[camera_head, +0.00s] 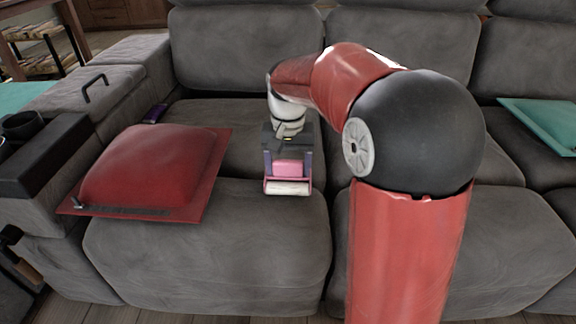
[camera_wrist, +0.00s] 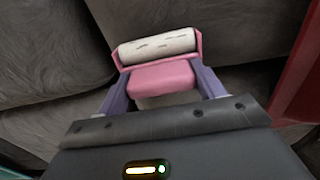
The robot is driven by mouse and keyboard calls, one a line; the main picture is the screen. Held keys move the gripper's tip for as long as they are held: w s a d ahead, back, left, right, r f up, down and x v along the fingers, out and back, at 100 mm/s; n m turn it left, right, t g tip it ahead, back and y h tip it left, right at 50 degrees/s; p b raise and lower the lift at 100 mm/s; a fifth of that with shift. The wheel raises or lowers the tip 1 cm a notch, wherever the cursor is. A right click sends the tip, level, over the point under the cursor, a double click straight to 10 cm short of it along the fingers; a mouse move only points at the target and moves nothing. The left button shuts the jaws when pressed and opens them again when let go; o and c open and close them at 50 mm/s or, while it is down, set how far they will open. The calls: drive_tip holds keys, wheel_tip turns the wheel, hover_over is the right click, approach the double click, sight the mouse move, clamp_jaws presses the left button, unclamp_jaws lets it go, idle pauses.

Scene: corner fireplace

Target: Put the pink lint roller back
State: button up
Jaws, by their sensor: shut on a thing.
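The pink lint roller (camera_head: 288,170) has a pink body and a white roll, which faces the front of the grey sofa. It also shows in the wrist view (camera_wrist: 162,75), with its white roll at the top. My gripper (camera_head: 288,165) is shut on its pink part, with one purple finger on each side; the fingers also show in the wrist view (camera_wrist: 160,86). The roller is over the sofa seat left of the picture's middle. I cannot tell whether it touches the seat. The roller's handle end is hidden by my gripper.
A red cushion (camera_head: 150,170) lies on the seat to the left, close to the roller. A dark armrest console (camera_head: 40,160) with a cup holder is at the far left. A teal cushion (camera_head: 545,122) is far right.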

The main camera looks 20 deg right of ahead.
drive_tip(key=shift+f, duration=0.1)
drive_tip(key=o, duration=0.9)
drive_tip(key=shift+o, duration=0.2)
wheel_tip(320, 180, up, 11)
drive_tip(key=p, duration=0.2)
drive_tip(key=shift+p, duration=0.35)
drive_tip(key=s+f+n+t, duration=0.1)
drive_tip(key=s+f+t, duration=0.1)
drive_tip(key=s, duration=0.9)
drive_tip(key=s+f+n+t, duration=0.2)
drive_tip(key=s+t, duration=0.1)
drive_tip(key=s, duration=0.8)
drive_tip(key=shift+f+n+t, duration=0.25)
drive_tip(key=shift+n+t, duration=0.05)
